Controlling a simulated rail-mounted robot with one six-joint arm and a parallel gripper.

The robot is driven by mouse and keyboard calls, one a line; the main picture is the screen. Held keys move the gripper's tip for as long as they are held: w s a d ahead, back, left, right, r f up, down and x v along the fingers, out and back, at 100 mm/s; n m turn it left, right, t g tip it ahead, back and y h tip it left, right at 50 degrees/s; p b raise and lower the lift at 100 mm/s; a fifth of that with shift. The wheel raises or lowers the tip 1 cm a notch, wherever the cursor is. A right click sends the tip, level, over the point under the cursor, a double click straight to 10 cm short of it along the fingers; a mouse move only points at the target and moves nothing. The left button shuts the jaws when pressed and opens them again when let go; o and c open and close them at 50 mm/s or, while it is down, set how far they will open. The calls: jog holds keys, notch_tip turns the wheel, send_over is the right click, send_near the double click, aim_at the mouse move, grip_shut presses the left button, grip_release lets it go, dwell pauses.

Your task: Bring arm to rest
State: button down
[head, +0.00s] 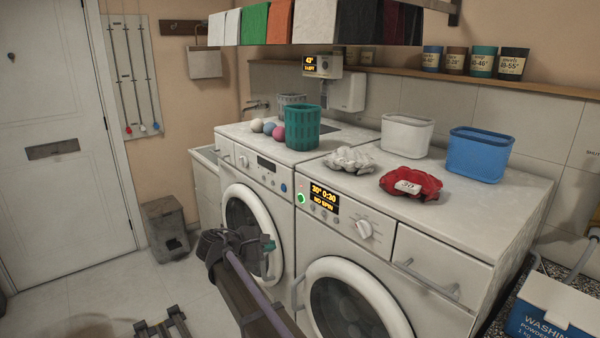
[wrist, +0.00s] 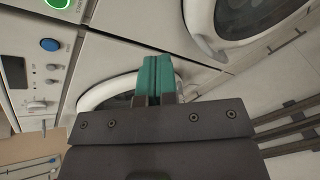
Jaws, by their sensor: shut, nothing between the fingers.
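My gripper (head: 268,244) is in front of the two washing machines in the head view, near the gap between their round doors. In the wrist view the green fingertips of my gripper (wrist: 157,78) are together with nothing between them. The left washer (head: 252,222) and the right washer (head: 356,298) both have their doors closed. The right washer's display is lit in orange, and a green light glows beside it.
On the washer tops are a green basket (head: 302,128), a grey cloth pile (head: 349,159), a red cloth pile (head: 410,184), a white bin (head: 407,136) and a blue bin (head: 478,153). A detergent box (head: 553,310) stands at right. Floor at left is mostly clear.

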jog(key=s+d+f+m+g+y+p, duration=0.2)
jog(key=s+d+m+g+y, duration=0.2)
jog(key=s+d+m, duration=0.5)
jog(key=s+d+f+m+g+y+p, duration=0.2)
jog(key=s+d+m+y, duration=0.4)
jog(key=s+d, duration=1.1)
jog(key=d+f+m+g, duration=0.1)
jog(key=d+m+g, duration=0.1)
jog(key=d+m, duration=0.1)
jog(key=shift+s+d+p, duration=0.35)
jog(key=shift+d+p, duration=0.05)
jog(key=shift+d, duration=0.3)
